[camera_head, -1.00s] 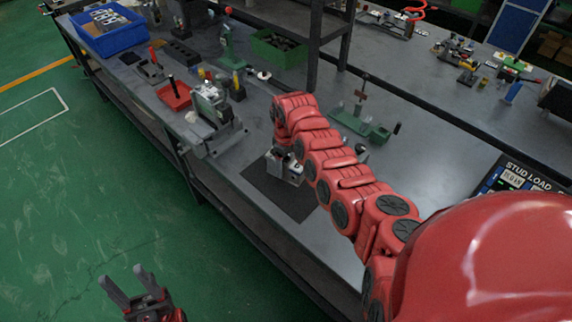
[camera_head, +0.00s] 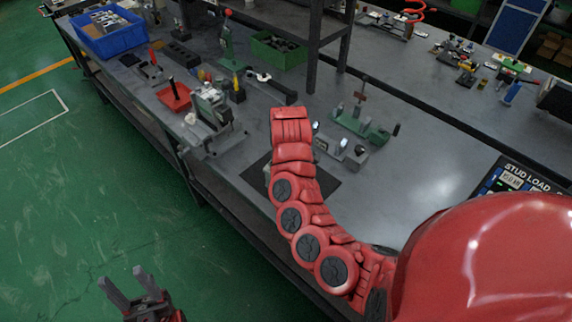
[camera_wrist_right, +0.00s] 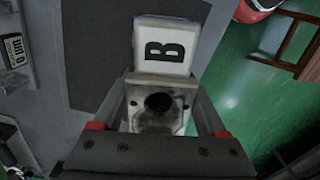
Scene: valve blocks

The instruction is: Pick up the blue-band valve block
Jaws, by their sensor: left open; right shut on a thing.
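In the right wrist view, my right gripper (camera_wrist_right: 160,112) is shut on a grey metal valve block (camera_wrist_right: 158,100) with a dark round hole. A white face with a black letter B (camera_wrist_right: 165,50) adjoins its far side. In the head view my right arm hides this gripper and most of the block. My left gripper (camera_head: 122,277) is open and empty, over the green floor at the lower left, away from the bench.
A dark mat (camera_head: 325,178) lies on the bench beside my right arm. A grey block-like part (camera_head: 355,155) and a green fixture (camera_head: 362,127) stand right of it. A vise (camera_head: 210,125), red tray (camera_head: 174,97) and blue crate (camera_head: 108,40) stand farther left.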

